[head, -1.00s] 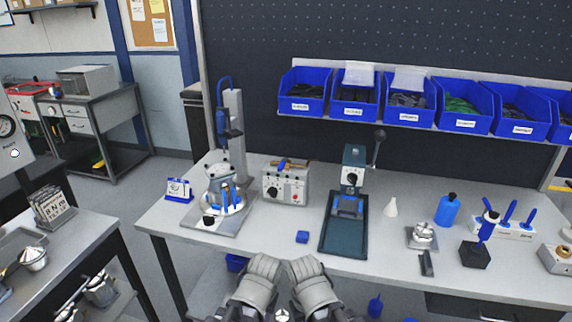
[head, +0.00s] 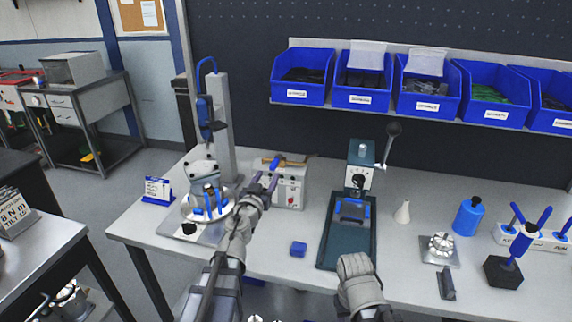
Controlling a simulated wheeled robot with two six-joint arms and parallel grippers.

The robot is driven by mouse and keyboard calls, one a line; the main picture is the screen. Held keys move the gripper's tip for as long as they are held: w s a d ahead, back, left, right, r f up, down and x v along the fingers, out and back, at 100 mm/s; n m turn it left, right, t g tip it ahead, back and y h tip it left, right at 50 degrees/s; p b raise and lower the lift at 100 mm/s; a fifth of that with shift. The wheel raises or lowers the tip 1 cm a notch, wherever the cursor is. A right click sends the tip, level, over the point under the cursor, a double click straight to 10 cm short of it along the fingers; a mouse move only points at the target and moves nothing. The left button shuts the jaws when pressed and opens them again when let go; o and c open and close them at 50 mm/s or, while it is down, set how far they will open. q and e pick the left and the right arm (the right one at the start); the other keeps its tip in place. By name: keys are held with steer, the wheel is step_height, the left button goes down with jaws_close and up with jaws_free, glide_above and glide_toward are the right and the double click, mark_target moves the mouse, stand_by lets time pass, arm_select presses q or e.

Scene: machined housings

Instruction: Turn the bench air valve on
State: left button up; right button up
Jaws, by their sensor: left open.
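The bench air valve looks like a brass-coloured fitting (head: 294,160) with a blue lever (head: 275,163), behind and at the top of a grey control box (head: 291,190) on the bench. The lever lies slanted across the brass part. My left gripper (head: 265,181) is open and empty, in front of the box's left side. In the picture its fingertips are just below the lever; I see no contact. The gripper hides part of the box. My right gripper (head: 358,280) is low, by the front of the green-based press; its fingers cannot be made out.
A stand with a round fixture (head: 207,208) is left of my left arm. The press (head: 347,240) with its raised lever stands to the right. Blue bins (head: 362,98) hang on the wall behind.

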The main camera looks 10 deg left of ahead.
mark_target(272, 169)
arm_select(q)
steer(key=shift+w, duration=0.2)
steer(key=w, duration=0.7)
steer(key=shift+w+d, duration=0.15)
steer(key=shift+w, duration=0.1)
steer(key=shift+c, duration=0.4)
jaws_close()
stand_by(0.8)
